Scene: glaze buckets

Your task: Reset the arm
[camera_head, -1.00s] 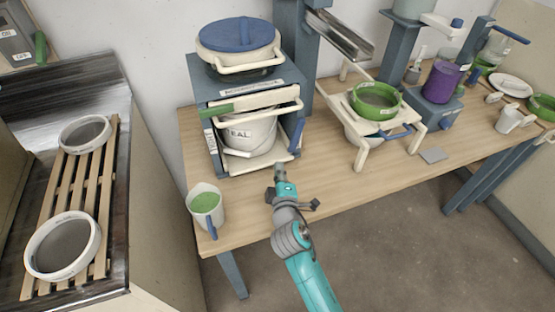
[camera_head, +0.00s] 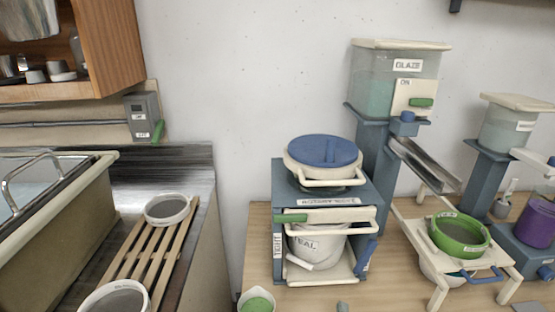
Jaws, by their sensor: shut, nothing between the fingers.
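Only the grey tip of my gripper (camera_head: 343,306) shows, at the bottom edge of the head view. It is shut and empty, just in front of the blue-grey stand (camera_head: 279,215). The rest of my arm is out of the picture. A white bucket labelled TEAL (camera_head: 318,245) sits inside the stand, with a bit of free space between it and my gripper. A white pot with a blue lid (camera_head: 324,152) sits on top of the stand.
A cup of green glaze (camera_head: 257,301) stands left of my gripper. Right are a green-rimmed sieve (camera_head: 460,236) on a cream rack, a glaze tank (camera_head: 391,84) and a metal chute (camera_head: 426,165). Round sieves (camera_head: 167,209) lie on slats at left. A cabinet (camera_head: 110,45) hangs upper left.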

